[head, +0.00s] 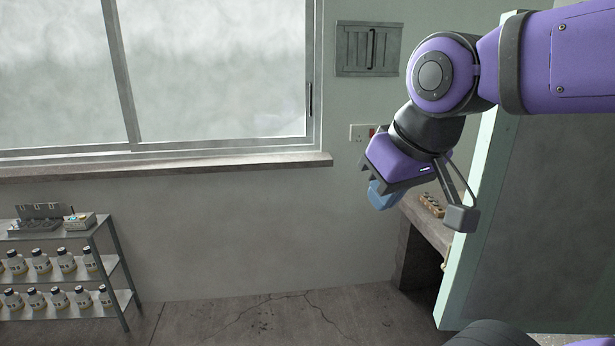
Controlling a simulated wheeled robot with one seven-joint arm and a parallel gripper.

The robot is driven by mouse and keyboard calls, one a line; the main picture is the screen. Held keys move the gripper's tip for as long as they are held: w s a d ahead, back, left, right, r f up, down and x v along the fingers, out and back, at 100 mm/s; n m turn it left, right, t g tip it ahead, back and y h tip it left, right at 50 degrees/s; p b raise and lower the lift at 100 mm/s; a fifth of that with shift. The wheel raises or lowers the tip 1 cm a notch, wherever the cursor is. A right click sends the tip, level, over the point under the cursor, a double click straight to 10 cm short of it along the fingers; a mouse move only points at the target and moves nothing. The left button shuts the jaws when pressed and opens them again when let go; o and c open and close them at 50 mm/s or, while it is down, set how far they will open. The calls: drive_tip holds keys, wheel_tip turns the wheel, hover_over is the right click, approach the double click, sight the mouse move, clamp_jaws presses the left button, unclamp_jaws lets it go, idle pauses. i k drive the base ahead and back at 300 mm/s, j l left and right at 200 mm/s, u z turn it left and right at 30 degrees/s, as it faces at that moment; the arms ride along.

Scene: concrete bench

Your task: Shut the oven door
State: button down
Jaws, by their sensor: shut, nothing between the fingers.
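My gripper (384,198) hangs from my purple arm right of centre in the head view. Its blue fingers are shut with nothing held, in front of the wall and just left of the bench. No oven or oven door can be clearly made out. A large upright panel with a pale green edge and dark face (545,220) stands at the right, partly behind my arm. It looks like a door, but I cannot tell whether it belongs to an oven. My gripper appears left of the panel and apart from it.
A concrete bench (418,222) with small items (432,205) on it is partly hidden behind the panel. A metal shelf (95,232) with several white bottles stands at the left. A wide window (215,75) is above. The cracked floor (260,318) between is clear.

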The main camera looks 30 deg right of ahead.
sight(539, 258)
drive_tip(key=i+j, duration=0.1)
drive_tip(key=i, duration=0.55)
drive_tip(key=i+j, duration=0.1)
drive_tip(key=i, duration=0.6)
drive_tip(key=i+j, duration=0.1)
drive_tip(key=i, duration=0.55)
drive_tip(key=i+z, duration=0.15)
drive_tip(key=z, duration=0.25)
drive_tip(key=i+z, duration=0.15)
drive_tip(key=z, duration=0.25)
drive_tip(key=i+j+z, duration=0.15)
drive_tip(key=z, duration=0.25)
drive_tip(key=i+j+z, duration=0.15)
drive_tip(key=z, duration=2.85)
drive_tip(key=j+z, duration=0.1)
drive_tip(key=j, duration=0.45)
drive_tip(key=l, duration=0.25)
